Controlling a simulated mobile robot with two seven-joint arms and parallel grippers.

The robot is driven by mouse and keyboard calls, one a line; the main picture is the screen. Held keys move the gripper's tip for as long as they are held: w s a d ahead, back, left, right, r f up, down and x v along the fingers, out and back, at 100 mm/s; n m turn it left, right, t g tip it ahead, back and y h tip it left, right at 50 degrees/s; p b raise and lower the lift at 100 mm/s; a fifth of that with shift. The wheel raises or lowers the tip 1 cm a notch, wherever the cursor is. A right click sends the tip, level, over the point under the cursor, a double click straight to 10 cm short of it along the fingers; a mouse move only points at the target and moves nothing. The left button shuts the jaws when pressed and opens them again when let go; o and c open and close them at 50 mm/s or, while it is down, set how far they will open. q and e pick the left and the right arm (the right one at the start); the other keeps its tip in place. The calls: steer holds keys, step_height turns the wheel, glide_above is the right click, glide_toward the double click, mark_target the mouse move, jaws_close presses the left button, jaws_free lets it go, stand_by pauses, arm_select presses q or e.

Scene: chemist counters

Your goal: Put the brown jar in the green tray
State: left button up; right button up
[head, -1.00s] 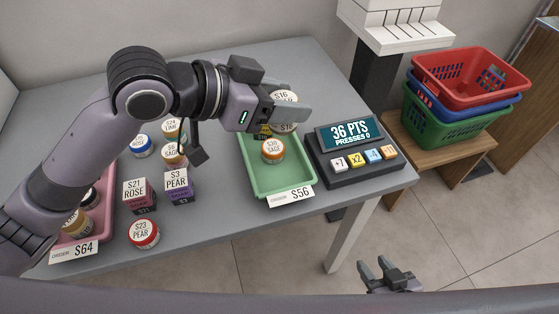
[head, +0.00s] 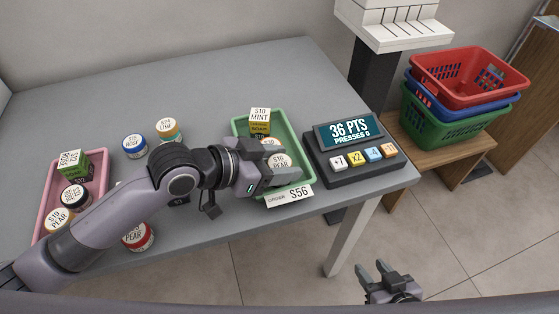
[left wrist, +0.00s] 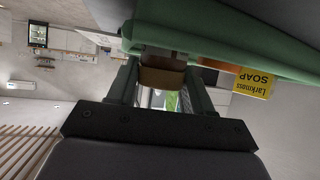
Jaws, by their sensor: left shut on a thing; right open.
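The green tray (head: 303,165) stands at the front right of the table, with order card S56 at its front edge. My left gripper (head: 279,161) is over the tray, its fingers shut on the brown jar with a white S16 PEAR label (head: 281,163). In the left wrist view the jar's brown body (left wrist: 162,79) shows between the fingers. Whether the jar touches the tray floor is hidden. A yellow soap box with an S10 MINT label (head: 260,115) stands at the tray's back. Another jar in the tray is mostly hidden by the gripper. My right gripper (head: 383,275) is open and empty, low in front of the table.
A points console (head: 350,150) stands just right of the tray. A pink tray (head: 98,172) with jars and a box is at the left. Blue-lidded (head: 134,146) and orange-lidded (head: 168,129) jars stand mid-table; a red-lidded jar (head: 138,237) is near the front. The table's back is clear.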

arm_select(q)
steer(key=shift+f, duration=0.1)
steer(key=o, duration=1.1)
steer(key=shift+a+r, duration=0.1)
steer(key=shift+r, duration=0.1)
steer(key=v, duration=1.1)
steer(key=shift+s+a+r, duration=0.2)
steer(key=shift+a, duration=0.1)
